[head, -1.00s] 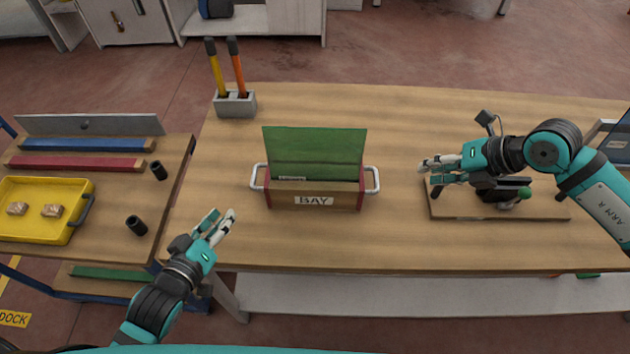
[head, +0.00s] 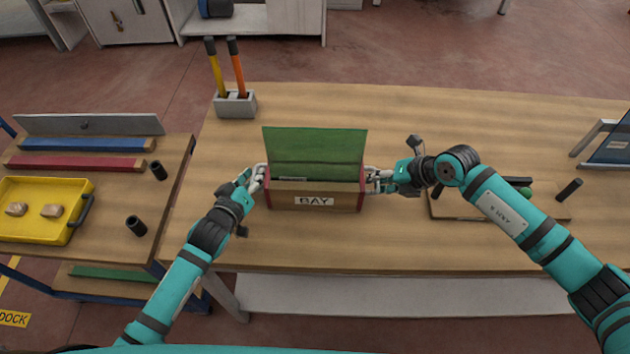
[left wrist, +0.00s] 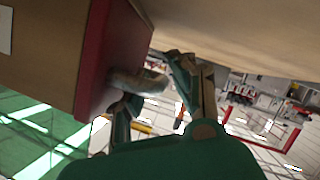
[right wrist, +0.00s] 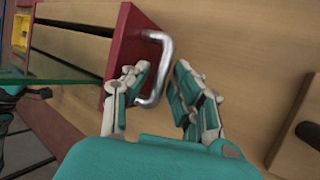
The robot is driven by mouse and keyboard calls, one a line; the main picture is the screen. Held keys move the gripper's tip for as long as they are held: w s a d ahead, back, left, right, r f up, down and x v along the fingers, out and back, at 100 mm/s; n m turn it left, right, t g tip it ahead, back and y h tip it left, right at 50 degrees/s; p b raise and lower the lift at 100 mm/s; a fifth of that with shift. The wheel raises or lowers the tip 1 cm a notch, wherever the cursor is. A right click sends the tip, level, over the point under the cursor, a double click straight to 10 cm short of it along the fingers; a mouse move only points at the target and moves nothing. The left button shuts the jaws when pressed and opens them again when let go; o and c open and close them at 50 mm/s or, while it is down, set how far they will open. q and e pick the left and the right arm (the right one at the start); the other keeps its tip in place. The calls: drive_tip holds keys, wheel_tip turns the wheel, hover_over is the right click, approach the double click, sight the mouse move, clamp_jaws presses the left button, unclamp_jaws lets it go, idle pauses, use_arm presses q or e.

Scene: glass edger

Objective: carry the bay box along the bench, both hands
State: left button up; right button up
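The bay box (head: 340,189) stands on the bench (head: 330,240), wooden with red ends, a BAY label and a green panel standing up from it. My left gripper (head: 257,179) is at its left handle; in the left wrist view the open fingers lie on either side of the handle (left wrist: 140,81). My right gripper (head: 377,180) is at the right end. In the right wrist view the metal handle (right wrist: 163,68) lies between its open fingers, close to the left finger, with a gap to the right finger.
A grey block (head: 235,105) with two upright tools stands behind the box at left. A wooden board (head: 445,210) with a fixture lies to the right, partly under my right arm. A side table with a yellow tray (head: 45,232) stands left. The bench behind the box is clear.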

use_arm(q)
drive_tip(key=shift+w, duration=0.2)
use_arm(e)
drive_tip(key=shift+a+f, duration=0.1)
use_arm(q)
clamp_jaws()
use_arm(e)
clamp_jaws()
use_arm(q)
drive_tip(key=shift+r, duration=0.25)
use_arm(e)
drive_tip(key=shift+w+a+r, duration=0.1)
drive_tip(key=shift+w+r, duration=0.05)
drive_tip(key=shift+r, duration=0.1)
